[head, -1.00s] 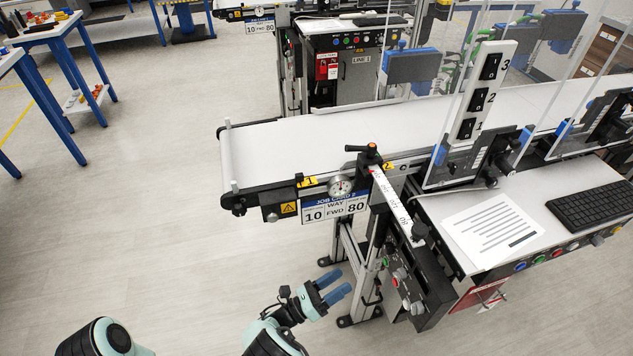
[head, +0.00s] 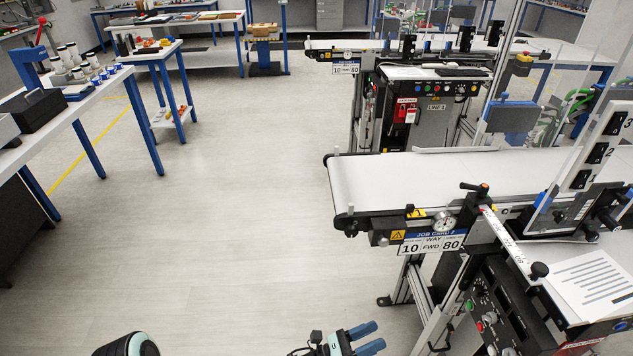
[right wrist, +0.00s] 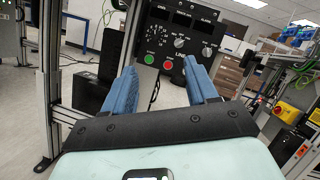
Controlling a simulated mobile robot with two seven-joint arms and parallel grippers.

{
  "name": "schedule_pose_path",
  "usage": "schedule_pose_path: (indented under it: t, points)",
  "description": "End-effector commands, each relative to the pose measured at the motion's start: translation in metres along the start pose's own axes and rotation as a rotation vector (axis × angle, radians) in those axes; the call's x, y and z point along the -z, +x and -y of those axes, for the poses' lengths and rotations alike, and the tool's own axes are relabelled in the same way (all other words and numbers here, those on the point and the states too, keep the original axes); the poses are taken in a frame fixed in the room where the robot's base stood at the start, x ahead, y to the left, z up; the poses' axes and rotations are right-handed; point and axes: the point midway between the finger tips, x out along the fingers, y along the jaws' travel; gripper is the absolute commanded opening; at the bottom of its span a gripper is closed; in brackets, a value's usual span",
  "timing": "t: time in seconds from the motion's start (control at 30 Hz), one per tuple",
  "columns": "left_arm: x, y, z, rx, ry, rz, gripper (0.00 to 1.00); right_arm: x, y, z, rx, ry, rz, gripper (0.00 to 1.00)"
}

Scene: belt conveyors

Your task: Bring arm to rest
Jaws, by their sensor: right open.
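My right gripper (head: 368,338) shows at the bottom of the head view, low over the floor and left of the near conveyor's control panel. Its two blue fingers are apart, with nothing between them. In the right wrist view the open fingers (right wrist: 160,90) point toward the black control panel (right wrist: 182,40), which has a green and a red button and several knobs. My left gripper is not seen; only a rounded dark and pale arm part shows at the bottom of the head view.
The near conveyor (head: 440,185) stands at the right, with a job card sign (head: 430,243) and a lever on its side. A second conveyor (head: 400,52) is behind it. Blue-legged workbenches (head: 75,110) stand at the left. The floor (head: 230,220) between is clear.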

Motion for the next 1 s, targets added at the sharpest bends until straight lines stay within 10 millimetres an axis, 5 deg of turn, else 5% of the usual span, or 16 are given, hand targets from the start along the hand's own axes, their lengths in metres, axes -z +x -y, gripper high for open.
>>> schedule_pose_path:
  t: [0.1, 0.23, 0.33, 0.43, 0.57, 0.7, 1.0]
  points:
    - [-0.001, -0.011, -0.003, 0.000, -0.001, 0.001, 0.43, 0.083, 0.033, 0.018, 0.019, -0.068, -0.295, 0.58]
    - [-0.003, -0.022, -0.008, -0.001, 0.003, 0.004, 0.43, 0.174, 0.035, 0.057, 0.098, -0.074, -0.668, 0.58]
    - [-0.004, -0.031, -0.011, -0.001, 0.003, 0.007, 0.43, 0.233, 0.013, 0.101, 0.229, -0.029, -0.982, 0.58]
    - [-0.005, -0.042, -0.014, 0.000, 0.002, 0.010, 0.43, 0.270, -0.032, 0.147, 0.446, 0.081, -1.309, 0.58]
    - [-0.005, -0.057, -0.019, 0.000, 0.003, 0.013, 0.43, 0.273, -0.094, 0.186, 0.820, 0.308, -1.642, 0.58]
    - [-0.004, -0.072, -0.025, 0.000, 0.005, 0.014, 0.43, 0.239, -0.135, 0.196, 1.294, 0.633, -1.836, 0.58]
    - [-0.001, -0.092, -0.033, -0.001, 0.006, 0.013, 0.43, 0.184, -0.122, 0.186, 1.969, 1.206, -1.768, 0.58]
